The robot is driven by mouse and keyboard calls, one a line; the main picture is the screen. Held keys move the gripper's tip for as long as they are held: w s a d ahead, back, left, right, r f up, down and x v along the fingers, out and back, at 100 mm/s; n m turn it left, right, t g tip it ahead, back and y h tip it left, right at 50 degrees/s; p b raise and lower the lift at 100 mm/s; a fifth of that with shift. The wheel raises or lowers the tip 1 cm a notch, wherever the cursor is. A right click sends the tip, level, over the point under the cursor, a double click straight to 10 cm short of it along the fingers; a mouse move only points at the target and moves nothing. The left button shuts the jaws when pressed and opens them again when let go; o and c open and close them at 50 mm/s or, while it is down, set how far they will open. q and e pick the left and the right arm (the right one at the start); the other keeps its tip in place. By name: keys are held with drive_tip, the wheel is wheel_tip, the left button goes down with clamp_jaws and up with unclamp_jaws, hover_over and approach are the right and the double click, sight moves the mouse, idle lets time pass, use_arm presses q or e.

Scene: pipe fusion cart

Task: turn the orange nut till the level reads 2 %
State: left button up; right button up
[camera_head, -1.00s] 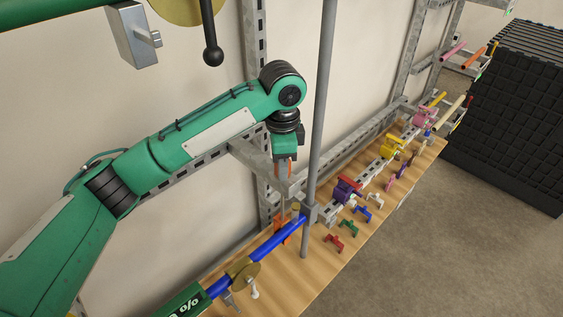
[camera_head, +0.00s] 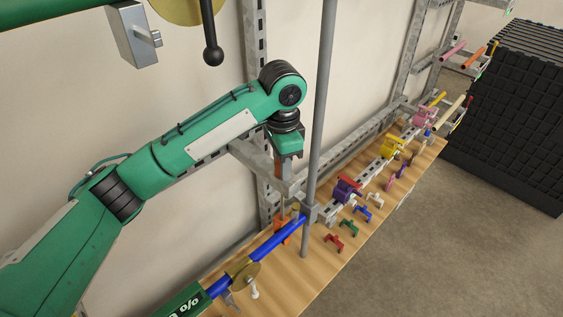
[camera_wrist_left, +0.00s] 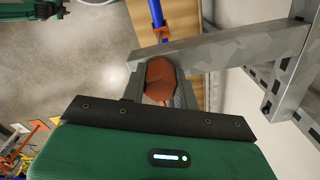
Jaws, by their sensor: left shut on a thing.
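My left gripper (camera_head: 281,180) hangs from the green arm and points down beside a grey steel bracket. In the left wrist view its fingers (camera_wrist_left: 158,88) are shut on the orange nut (camera_wrist_left: 160,76), one on each side. The nut has flat faces and sits beside a grey steel beam. A green level display (camera_head: 183,303) at the bottom edge of the head view shows a % sign; its number is cut off and cannot be read. A blue pipe (camera_head: 279,238) runs up from near the display to a grey clamp. My right gripper is not in view.
A grey upright post (camera_head: 319,120) stands just right of the left gripper. A wooden bench (camera_head: 345,262) carries small coloured clamps and valves to the right. A black crate stack (camera_head: 510,115) stands at the far right. Open floor lies in front of the bench.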

use_arm(q)
drive_tip(key=o, duration=1)
drive_tip(key=shift+w+r, duration=0.1)
drive_tip(key=shift+r, duration=0.1)
drive_tip(key=shift+d+f, duration=0.1)
drive_tip(key=shift+r, duration=0.35)
wheel_tip(320, 180, up, 10)
drive_tip(key=b, duration=0.4)
drive_tip(key=shift+f, duration=0.1)
drive_tip(key=shift+r, duration=0.8)
drive_tip(key=shift+f, duration=0.1)
